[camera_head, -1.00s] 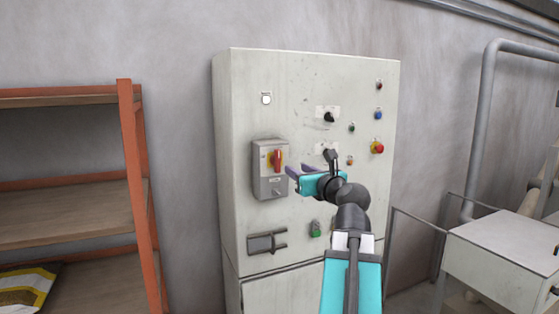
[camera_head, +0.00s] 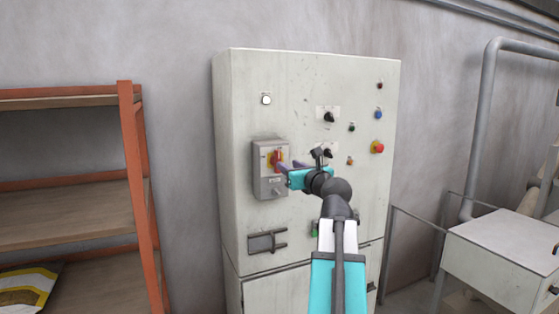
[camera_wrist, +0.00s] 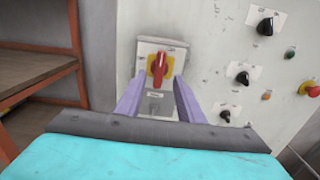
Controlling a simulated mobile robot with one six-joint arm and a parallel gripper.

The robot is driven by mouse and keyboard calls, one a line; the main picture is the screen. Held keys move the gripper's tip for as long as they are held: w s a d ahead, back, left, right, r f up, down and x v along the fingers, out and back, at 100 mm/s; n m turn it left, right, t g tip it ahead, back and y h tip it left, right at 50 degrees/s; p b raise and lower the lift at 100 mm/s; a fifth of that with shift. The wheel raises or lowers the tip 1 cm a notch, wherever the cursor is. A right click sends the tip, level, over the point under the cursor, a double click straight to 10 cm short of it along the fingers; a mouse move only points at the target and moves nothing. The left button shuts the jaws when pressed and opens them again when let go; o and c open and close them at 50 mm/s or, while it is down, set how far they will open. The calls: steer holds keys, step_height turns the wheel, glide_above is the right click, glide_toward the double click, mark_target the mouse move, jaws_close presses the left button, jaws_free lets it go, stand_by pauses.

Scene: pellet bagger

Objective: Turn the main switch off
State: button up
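The main switch is a red handle (camera_head: 277,160) on a yellow plate, on a grey box (camera_head: 268,185) at the left of the pale cabinet's front. In the wrist view the red handle (camera_wrist: 157,67) stands roughly upright, slightly tilted, on its yellow plate. My gripper (camera_head: 281,166) is in front of the switch box, at the handle's lower right in the head view. In the wrist view its two purple fingers (camera_wrist: 157,92) are spread apart, one on either side below the handle, with nothing held between them. I cannot tell how far the fingertips are from the handle.
The cabinet (camera_head: 300,90) also carries black knobs (camera_head: 329,117), a red button on yellow (camera_head: 377,147), small coloured buttons and a latch (camera_head: 267,242). An orange shelf (camera_head: 135,190) stands left; a white-topped box (camera_head: 505,235) and pipes stand right.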

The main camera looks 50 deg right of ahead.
mark_target(279, 160)
steer(key=shift+p+x, duration=0.8)
steer(key=shift+x, duration=3.15)
steer(key=c, duration=0.7)
